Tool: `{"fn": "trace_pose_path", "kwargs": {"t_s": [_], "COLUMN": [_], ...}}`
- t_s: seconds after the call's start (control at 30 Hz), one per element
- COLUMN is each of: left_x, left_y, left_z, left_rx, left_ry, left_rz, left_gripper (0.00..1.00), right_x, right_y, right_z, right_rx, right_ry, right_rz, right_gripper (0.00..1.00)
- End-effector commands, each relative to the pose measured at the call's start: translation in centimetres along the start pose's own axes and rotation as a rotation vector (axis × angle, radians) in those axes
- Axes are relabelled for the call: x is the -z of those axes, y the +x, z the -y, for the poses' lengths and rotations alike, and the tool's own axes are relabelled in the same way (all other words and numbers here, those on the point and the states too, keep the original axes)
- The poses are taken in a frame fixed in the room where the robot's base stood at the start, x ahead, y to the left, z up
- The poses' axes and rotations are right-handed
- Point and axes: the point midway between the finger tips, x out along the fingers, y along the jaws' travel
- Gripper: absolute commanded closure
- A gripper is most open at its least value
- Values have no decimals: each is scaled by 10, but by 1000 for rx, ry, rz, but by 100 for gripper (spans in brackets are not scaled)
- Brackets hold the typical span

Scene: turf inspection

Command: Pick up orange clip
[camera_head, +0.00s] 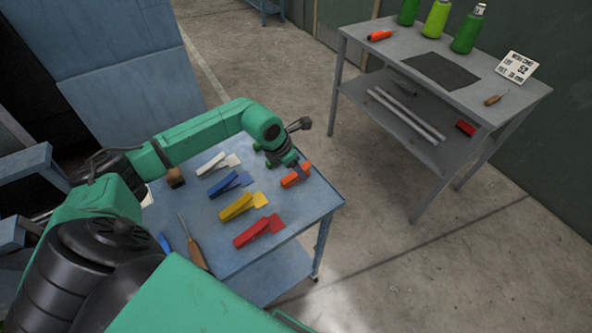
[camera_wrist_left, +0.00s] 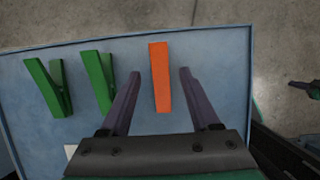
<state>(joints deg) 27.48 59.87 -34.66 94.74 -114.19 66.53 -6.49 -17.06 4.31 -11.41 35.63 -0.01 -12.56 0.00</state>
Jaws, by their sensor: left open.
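The orange clip (camera_head: 295,178) lies on the blue table near its far right edge. In the left wrist view the orange clip (camera_wrist_left: 160,77) lies lengthwise between the two fingers of my left gripper (camera_wrist_left: 160,75), with a gap on each side. The fingers are open and hold nothing. In the head view my left gripper (camera_head: 298,166) is over the orange clip and partly hides it. My right gripper is not in view.
Two green clips (camera_wrist_left: 98,80) lie left of the orange clip in the wrist view. White (camera_head: 211,165), blue (camera_head: 223,185), yellow (camera_head: 236,207) and red (camera_head: 252,232) clips lie on the blue table (camera_head: 297,217). A wooden-handled tool (camera_head: 196,252) lies nearer. A grey workbench (camera_head: 500,105) stands apart at right.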

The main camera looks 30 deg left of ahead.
Motion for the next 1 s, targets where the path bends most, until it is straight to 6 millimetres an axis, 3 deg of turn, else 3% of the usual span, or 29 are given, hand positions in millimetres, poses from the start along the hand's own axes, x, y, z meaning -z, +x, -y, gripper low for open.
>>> {"fn": "trace_pose_path", "kwargs": {"t_s": [0.03, 0.17, 0.33, 0.37, 0.5, 0.53, 0.87, 1.0], "left_x": [-2, -1, 0, 0, 0, 0, -1, -6], "left_y": [4, 24, 26, 26, 26, 26, 24, 14], "left_z": [3, 2, 1, 1, 1, 1, 1, 0], "left_rx": [5, 2, 0, 0, 0, 0, 0, -3], "left_ry": [-3, -1, 0, 0, 0, 0, 0, 1], "left_rz": [-2, 0, 0, 0, 0, 0, 1, 4], "left_gripper": [38, 38, 38, 41, 95, 100, 100, 100], "right_x": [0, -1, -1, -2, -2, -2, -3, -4], "right_y": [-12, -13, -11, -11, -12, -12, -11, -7], "right_z": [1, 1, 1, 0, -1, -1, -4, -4], "right_rx": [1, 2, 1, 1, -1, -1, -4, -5], "right_ry": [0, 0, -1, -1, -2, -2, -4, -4], "right_rz": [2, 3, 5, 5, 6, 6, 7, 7], "right_gripper": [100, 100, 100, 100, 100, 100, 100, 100]}}
